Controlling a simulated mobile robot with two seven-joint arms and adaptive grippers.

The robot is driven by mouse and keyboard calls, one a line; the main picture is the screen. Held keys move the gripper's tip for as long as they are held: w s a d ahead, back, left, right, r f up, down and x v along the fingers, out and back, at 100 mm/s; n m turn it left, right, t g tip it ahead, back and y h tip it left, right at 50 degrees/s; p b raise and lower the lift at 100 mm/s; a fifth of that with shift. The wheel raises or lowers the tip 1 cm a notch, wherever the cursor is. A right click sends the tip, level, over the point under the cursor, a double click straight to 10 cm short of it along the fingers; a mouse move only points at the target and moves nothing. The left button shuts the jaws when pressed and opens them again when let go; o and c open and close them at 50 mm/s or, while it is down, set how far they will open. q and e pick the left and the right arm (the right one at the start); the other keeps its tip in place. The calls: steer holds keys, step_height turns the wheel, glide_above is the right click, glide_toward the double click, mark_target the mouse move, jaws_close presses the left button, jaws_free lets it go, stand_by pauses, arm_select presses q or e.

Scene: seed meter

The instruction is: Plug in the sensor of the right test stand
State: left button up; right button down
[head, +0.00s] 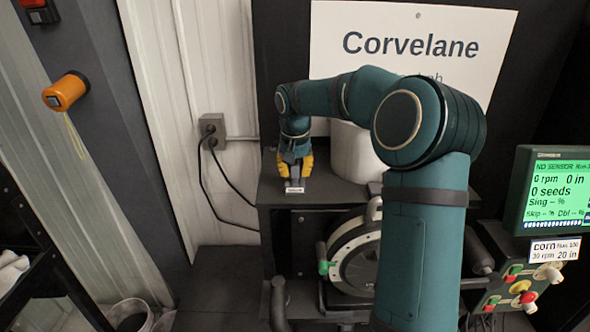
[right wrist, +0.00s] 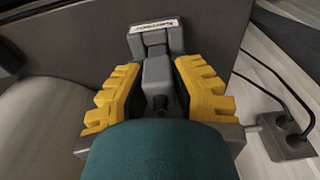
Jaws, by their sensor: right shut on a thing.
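My right gripper (head: 294,168), with yellow fingers, is at the top left corner of the dark test stand (head: 340,192). In the right wrist view its fingers (right wrist: 158,88) are shut on a grey sensor plug (right wrist: 157,72). The plug's front end is at a small grey socket block with a white label (right wrist: 156,29), which also shows in the head view (head: 294,190). I cannot tell whether the plug is seated in it. The monitor (head: 555,195) reads "NO SENSOR". My left gripper is not in view.
The seed meter disc (head: 356,262) sits below the stand's top. A white container (head: 355,152) stands right of the gripper. A wall outlet (head: 212,127) with two black cables is to the left. A knob panel (head: 522,290) is at lower right.

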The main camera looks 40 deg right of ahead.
steer(key=shift+f+b, duration=0.3)
steer(key=shift+f, duration=0.2)
steer(key=c, duration=0.8)
jaws_free()
steer(key=shift+c, duration=0.2)
steer(key=shift+r, duration=0.1)
steer(key=r, duration=0.7)
steer(key=s+a+r, duration=0.1)
steer(key=r, duration=0.3)
steer(key=shift+r, duration=0.35)
